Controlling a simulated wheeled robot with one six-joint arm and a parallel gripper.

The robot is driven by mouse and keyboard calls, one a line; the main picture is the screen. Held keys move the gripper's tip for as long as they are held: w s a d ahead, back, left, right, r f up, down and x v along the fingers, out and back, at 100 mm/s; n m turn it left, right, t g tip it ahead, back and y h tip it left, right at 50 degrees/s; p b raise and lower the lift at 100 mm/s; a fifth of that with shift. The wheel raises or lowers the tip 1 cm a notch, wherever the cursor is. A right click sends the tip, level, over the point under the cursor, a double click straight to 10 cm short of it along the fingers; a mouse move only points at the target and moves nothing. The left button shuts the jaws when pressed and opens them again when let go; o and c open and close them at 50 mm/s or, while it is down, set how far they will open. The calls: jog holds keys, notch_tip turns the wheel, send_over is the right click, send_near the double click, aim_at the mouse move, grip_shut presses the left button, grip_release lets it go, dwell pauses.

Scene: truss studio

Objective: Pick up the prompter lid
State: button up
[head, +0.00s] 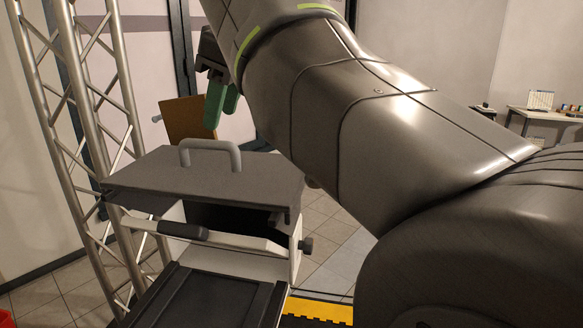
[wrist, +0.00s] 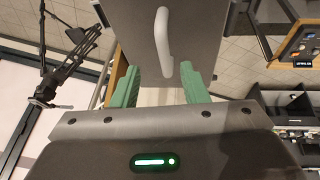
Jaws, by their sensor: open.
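The prompter lid (head: 170,178) is a flat dark grey panel with a light grey arched handle (head: 210,150). It lies on top of the white and black prompter box (head: 278,258), and a dark gap shows under its front edge. My gripper (head: 222,106) has green fingers and hangs above and behind the lid in the head view, partly hidden by my arm. In the wrist view my gripper (wrist: 157,84) is open and empty. There the handle (wrist: 165,36) stands on the lid (wrist: 190,18), beyond the fingertips and roughly between them. The fingers look apart from the handle.
A metal truss (head: 92,120) stands at the left, close to the lid. A bar with a dark grip (head: 182,230) crosses the box front. A tripod (wrist: 68,62) shows at left in the wrist view. A table (head: 545,116) stands far right.

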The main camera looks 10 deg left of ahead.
aim_at(208, 141)
jog(key=shift+s+x, duration=0.1)
jog(key=shift+x, duration=0.5)
jog(key=shift+s+x, duration=0.15)
jog(key=shift+x, duration=0.5)
jog(key=shift+a+p+x, duration=0.2)
jog(key=shift+p+x, duration=0.1)
jog(key=shift+x, duration=1.05)
jog(key=shift+a+p+x, duration=0.15)
jog(key=shift+p+x, duration=0.1)
jog(key=shift+x, duration=1.05)
jog(key=shift+r, duration=0.1)
jog(key=shift+c, duration=0.4)
grip_shut()
